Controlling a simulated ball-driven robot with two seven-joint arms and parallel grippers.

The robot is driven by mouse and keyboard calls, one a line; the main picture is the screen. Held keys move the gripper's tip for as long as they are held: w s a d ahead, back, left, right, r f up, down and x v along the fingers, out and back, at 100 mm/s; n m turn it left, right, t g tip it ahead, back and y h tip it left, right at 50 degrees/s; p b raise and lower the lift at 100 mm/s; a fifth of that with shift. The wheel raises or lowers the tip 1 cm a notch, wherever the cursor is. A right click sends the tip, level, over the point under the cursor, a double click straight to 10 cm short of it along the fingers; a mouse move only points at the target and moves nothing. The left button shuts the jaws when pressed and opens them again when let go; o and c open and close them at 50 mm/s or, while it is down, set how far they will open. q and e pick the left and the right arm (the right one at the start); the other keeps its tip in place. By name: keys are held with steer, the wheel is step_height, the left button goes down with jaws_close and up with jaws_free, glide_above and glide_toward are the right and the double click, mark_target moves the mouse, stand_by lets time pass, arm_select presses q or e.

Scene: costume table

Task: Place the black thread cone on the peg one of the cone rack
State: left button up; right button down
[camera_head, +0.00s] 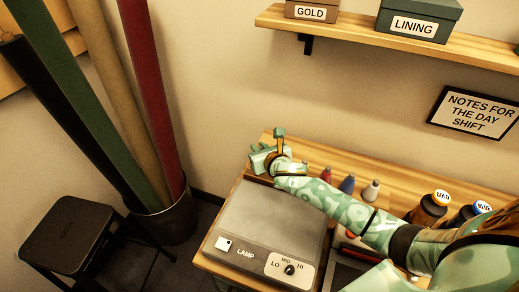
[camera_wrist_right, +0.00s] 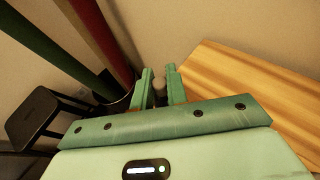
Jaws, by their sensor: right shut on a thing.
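My right gripper (camera_head: 267,147) is over the left back end of the wooden table, beyond the lamp box. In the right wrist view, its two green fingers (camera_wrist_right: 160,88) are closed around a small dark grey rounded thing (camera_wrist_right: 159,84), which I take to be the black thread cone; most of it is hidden. Thread cones in red (camera_head: 328,173), blue (camera_head: 348,184) and white (camera_head: 371,190) stand in a row on the table, right of the gripper. I cannot make out the cone rack or peg one; my arm covers part of that area. My left gripper is not in view.
A grey lamp box (camera_head: 268,230) with a dial fills the table's front left. Bottles labelled gold (camera_head: 428,211) and blue (camera_head: 467,217) stand at the right. A bin (camera_head: 168,215) of tall fabric rolls and a black stool (camera_head: 70,237) stand left of the table.

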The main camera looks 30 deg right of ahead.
steer(key=shift+d+f, duration=0.1)
steer(key=shift+d, duration=0.05)
steer(key=c, duration=1.7)
jaws_free()
steer(key=shift+s, duration=0.1)
steer(key=o, duration=0.3)
steer(key=shift+s+r, duration=0.2)
steer(key=p+v, duration=0.3)
steer(key=v, duration=0.8)
steer(key=shift+s+r+p, duration=0.15)
steer(key=shift+s+p, duration=0.15)
